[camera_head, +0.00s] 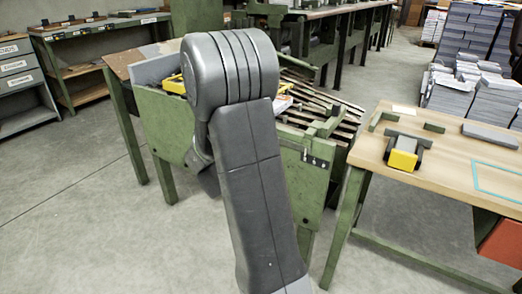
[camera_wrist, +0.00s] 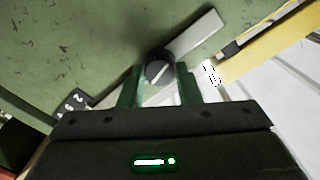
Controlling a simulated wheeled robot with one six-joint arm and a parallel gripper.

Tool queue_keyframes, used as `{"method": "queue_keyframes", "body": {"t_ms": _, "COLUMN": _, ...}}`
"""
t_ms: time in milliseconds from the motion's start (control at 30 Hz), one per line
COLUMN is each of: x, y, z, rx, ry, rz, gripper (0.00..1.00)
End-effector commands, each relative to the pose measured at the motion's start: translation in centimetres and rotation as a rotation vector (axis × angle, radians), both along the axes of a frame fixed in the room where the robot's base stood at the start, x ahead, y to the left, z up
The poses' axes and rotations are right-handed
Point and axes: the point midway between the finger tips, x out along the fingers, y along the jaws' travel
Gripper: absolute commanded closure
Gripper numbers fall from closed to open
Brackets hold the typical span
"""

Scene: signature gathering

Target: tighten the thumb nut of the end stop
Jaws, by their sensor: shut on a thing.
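The thumb nut (camera_wrist: 158,64) is a dark round knob with a pale line across its face, in the middle of the wrist view. My gripper (camera_wrist: 159,82) has its two green fingers on either side of the nut and is shut on it. A flat pale grey bar (camera_wrist: 197,34), which looks like part of the end stop, runs from beside the nut to the upper right. The nut sits against a worn green surface (camera_wrist: 60,45). In the head view my arm hides the gripper and the nut.
A yellow part (camera_wrist: 272,48) and pale sheets are close on the right. In the head view, a green machine (camera_head: 322,170) stands behind my arm and a wooden-topped table (camera_head: 455,160) at right.

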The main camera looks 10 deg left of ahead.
Motion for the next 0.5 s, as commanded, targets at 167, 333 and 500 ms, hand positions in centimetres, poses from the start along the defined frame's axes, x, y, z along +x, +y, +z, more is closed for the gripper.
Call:
{"method": "queue_keyframes", "body": {"t_ms": 167, "x": -0.04, "y": -0.01, "z": -0.38, "rx": 0.112, "ry": -0.039, "rz": 0.0, "gripper": 0.92}}
{"method": "queue_keyframes", "body": {"t_ms": 333, "x": -0.04, "y": -0.02, "z": -0.27, "rx": 0.186, "ry": -0.066, "rz": 0.0, "gripper": 0.92}}
{"method": "queue_keyframes", "body": {"t_ms": 500, "x": -0.04, "y": -0.03, "z": -0.21, "rx": 0.227, "ry": -0.08, "rz": -0.001, "gripper": 0.92}}
